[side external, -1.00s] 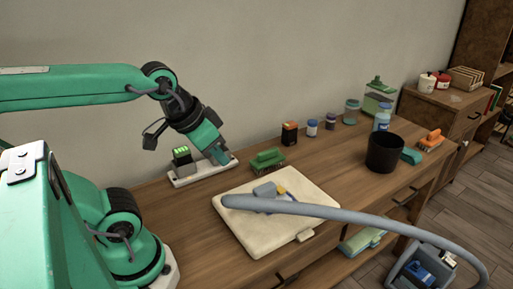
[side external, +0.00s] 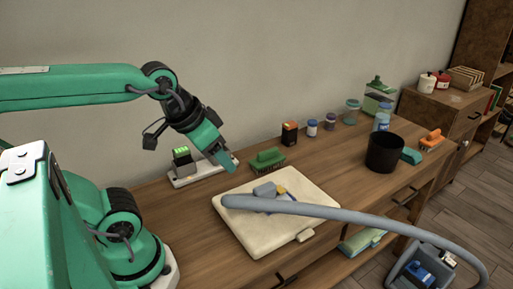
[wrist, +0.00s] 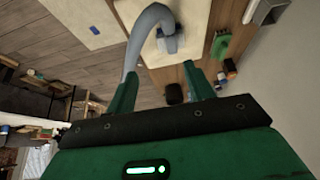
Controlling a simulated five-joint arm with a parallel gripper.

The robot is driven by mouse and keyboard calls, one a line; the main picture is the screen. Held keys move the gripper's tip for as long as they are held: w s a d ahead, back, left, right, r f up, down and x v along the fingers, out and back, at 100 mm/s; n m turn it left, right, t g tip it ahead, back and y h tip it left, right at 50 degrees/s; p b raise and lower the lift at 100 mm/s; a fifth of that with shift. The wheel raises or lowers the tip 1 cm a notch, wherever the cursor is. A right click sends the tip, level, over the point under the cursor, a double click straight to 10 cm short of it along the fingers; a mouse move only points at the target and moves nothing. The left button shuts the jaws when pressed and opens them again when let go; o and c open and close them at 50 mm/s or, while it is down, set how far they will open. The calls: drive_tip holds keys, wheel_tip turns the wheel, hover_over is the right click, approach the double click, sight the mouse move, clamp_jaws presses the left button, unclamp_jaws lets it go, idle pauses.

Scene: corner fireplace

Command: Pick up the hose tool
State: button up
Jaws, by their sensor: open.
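In the wrist view, the hose tool (wrist: 170,44) shows beyond my fingers at the end of the curved hose (wrist: 134,42). My gripper (side external: 232,167) is open and empty, above the bench behind the board, up and left of the tool and apart from it. Its two green fingers (wrist: 158,76) show spread in the wrist view.
A green brush (side external: 267,158) stands close to the right of my gripper. A white base with a green-lit block (side external: 183,158) is at its left. Small jars, a black cup (side external: 384,153) and an orange brush (side external: 431,139) stand further right. The wall is close behind.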

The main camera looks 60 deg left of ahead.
drive_tip(key=shift+w, duration=0.15)
drive_tip(key=g, duration=0.5)
hover_over(270, 184)
drive_tip(key=s, duration=0.1)
wheel_tip(270, 184, down, 9)
drive_tip(key=shift+r, duration=0.1)
drive_tip(key=shift+w+f+g, duration=0.3)
drive_tip(key=shift+w+f, duration=0.1)
drive_tip(key=shift+f, duration=0.2)
drive_tip(key=shift+f, duration=1.3)
drive_tip(key=shift+f, duration=0.1)
drive_tip(key=shift+w+f, duration=0.15)
drive_tip(key=shift+f, duration=2.3)
